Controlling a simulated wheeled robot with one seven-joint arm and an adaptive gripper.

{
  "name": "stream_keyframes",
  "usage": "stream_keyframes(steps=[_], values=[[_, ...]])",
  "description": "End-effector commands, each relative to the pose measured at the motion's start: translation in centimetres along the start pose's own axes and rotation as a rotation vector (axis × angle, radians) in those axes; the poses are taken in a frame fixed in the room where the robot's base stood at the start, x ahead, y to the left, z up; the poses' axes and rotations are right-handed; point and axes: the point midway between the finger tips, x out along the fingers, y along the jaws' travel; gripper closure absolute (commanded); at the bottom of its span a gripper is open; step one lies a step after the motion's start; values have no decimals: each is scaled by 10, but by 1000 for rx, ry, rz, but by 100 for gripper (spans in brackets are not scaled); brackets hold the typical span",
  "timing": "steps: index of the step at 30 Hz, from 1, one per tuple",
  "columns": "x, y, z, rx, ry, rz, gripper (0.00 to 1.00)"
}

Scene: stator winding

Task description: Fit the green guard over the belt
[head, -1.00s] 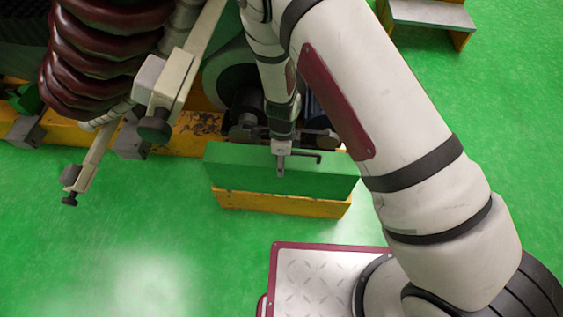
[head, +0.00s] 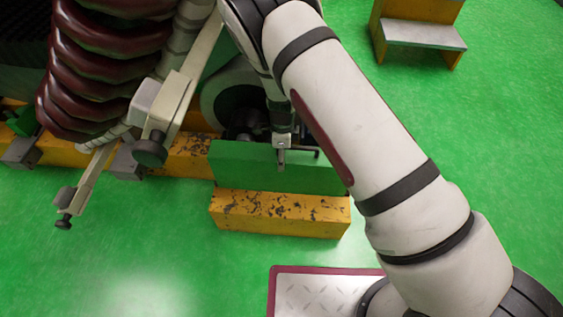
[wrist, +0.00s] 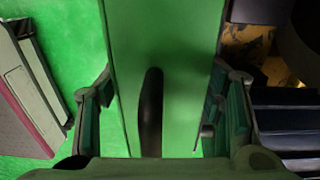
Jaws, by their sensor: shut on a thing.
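The green guard (head: 240,172) is a flat-faced box in front of the dark machine parts in the head view. My gripper (head: 281,158) is at its upper edge, near a dark handle (head: 306,151). In the wrist view the guard (wrist: 185,60) runs lengthwise between the two fingers, with the dark handle (wrist: 151,112) between them. My gripper is shut on the guard; the exact contact points are not clear. The belt cannot be made out; the guard and my arm cover much of that area.
A worn yellow block (head: 280,214) stands on the floor just in front of the guard. A large machine with dark red coils (head: 95,65) and projecting pale bars (head: 185,85) is at left. A step stool (head: 425,35) stands at upper right. Green floor is open at lower left.

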Motion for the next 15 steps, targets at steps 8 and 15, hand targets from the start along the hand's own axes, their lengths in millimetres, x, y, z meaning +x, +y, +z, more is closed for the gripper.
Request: stream_keyframes(steps=[8,15], values=[[0,-27,0,0,-1,-3,84],[-1,-41,0,2,0,-2,84]])
